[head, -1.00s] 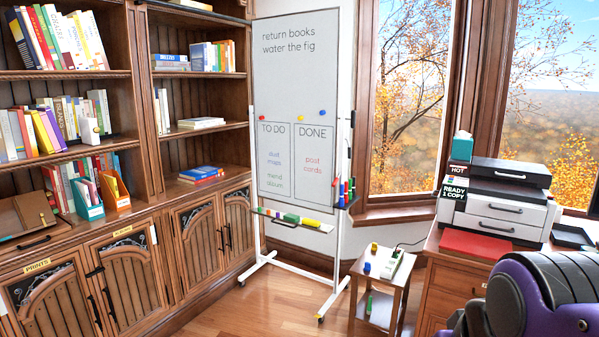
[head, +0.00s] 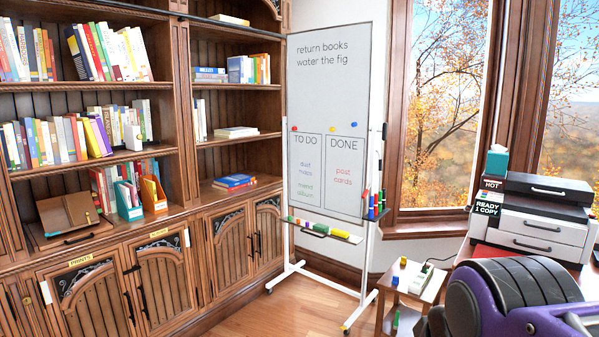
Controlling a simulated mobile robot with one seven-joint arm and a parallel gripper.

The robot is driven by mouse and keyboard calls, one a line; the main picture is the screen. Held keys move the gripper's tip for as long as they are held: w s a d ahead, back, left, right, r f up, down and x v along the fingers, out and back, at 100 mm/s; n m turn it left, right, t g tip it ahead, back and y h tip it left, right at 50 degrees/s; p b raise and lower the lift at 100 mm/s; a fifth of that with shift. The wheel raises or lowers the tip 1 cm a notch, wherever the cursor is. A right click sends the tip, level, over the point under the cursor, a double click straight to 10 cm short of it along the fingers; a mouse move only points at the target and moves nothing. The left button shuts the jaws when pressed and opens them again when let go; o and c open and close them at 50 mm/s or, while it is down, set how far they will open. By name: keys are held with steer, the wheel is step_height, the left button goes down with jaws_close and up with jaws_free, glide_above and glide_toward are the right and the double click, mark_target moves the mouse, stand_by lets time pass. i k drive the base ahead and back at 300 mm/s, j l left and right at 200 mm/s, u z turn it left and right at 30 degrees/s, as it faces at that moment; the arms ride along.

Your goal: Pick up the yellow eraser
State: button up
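A yellow block that looks like the eraser (head: 340,234) lies at the right end of the whiteboard's tray (head: 350,240). A green block (head: 320,228) lies beside it on the left, with smaller pieces further left. A small yellow object (head: 403,261) also stands on the low side table; it is too small to tell what it is. The whiteboard (head: 329,110) stands upright on a white wheeled frame. Part of my arm, purple and dark grey, shows at the lower right. My gripper is not in view, and nothing covers the tray.
The side table (head: 385,291) also holds a blue piece (head: 395,281) and a white item. A bookcase (head: 190,110) with cabinets fills the left. A printer (head: 540,215) stands on a desk at the right. Bare floor (head: 250,318) lies before the whiteboard.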

mark_target(341, 234)
steer(key=i+l+z, duration=0.15)
steer(key=i, duration=0.85)
steer(key=i+l+z, duration=0.15)
steer(key=i, duration=0.85)
steer(key=l, duration=0.1)
